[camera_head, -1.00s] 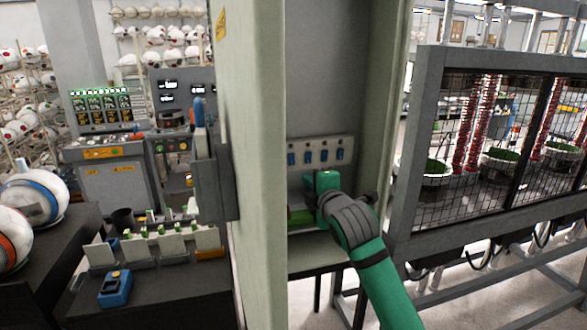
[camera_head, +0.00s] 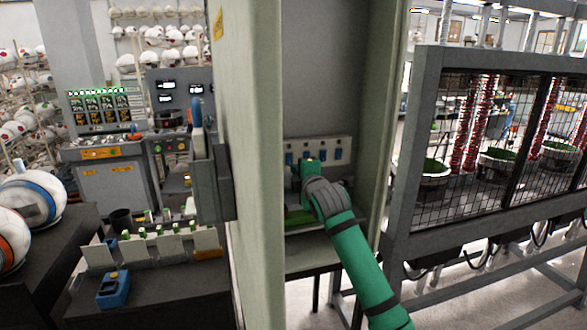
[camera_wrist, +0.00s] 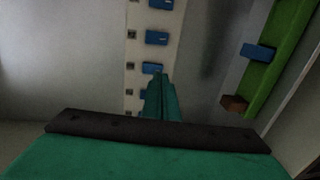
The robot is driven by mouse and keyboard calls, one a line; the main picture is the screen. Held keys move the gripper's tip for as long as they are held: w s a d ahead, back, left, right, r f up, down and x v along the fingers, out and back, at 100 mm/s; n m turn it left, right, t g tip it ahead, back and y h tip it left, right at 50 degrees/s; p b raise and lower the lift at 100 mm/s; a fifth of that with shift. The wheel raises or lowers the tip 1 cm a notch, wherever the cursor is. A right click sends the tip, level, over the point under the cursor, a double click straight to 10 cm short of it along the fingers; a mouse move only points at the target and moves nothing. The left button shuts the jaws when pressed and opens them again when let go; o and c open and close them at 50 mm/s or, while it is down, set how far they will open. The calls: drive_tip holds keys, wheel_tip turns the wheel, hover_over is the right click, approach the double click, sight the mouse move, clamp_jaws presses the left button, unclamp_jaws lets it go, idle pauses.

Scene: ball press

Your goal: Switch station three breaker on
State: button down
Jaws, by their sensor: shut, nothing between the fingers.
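A pale breaker strip (camera_head: 345,143) with a row of blue switches is on the back wall inside the open cabinet. My gripper (camera_head: 311,163) reaches in from the front right and covers part of the row. Blue switches show to its right (camera_head: 338,154) and left (camera_head: 289,158). In the wrist view, my shut, empty fingers (camera_wrist: 160,82) point at one blue switch (camera_wrist: 152,68), right at their tips. I cannot tell whether they touch it. Another blue switch (camera_wrist: 156,37) is beyond it; one nearer is partly hidden by the fingers. Station labels are not readable.
A green bar (camera_wrist: 285,60) with a blue block (camera_wrist: 257,52) lies beside the strip. The cabinet's left wall (camera_head: 255,200) and right wall (camera_head: 382,130) closely flank my arm. A mesh-fronted machine frame (camera_head: 430,75) stands to the right.

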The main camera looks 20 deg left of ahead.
drive_tip(key=shift+x, duration=1.85)
drive_tip(key=shift+w, duration=0.1)
drive_tip(key=shift+f, duration=0.1)
drive_tip(key=f+v, duration=0.3)
drive_tip(key=v, duration=1)
drive_tip(key=shift+s+d, duration=0.3)
drive_tip(key=shift+s, duration=0.1)
